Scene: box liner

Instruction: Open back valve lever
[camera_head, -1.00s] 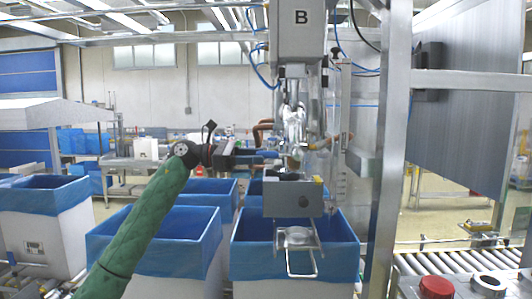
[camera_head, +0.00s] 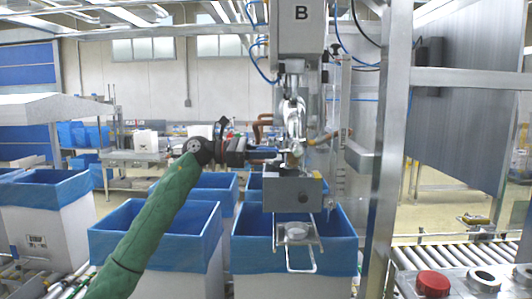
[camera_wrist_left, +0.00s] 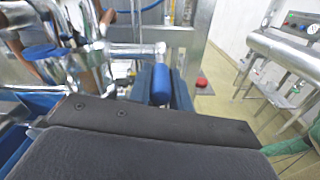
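The steel valve assembly (camera_head: 292,122) hangs below the machine head marked B in the head view. Brown curved pipes or handles (camera_head: 265,120) show beside it. A second blue knob (camera_wrist_left: 40,52) shows at the left of that view. I cannot tell which is the back lever. My left gripper (camera_head: 268,155) points right, close to the left side of the valve; contact cannot be made out. Its dark fingers (camera_wrist_left: 150,132) fill the lower wrist view, their opening unclear. My right gripper is not in view.
A grey block (camera_head: 292,194) with a wire bracket sits under the valve. Blue-lined boxes (camera_head: 250,222) stand below and to the left. A steel post (camera_head: 388,150) rises on the right. A red button (camera_head: 433,283) is at the lower right.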

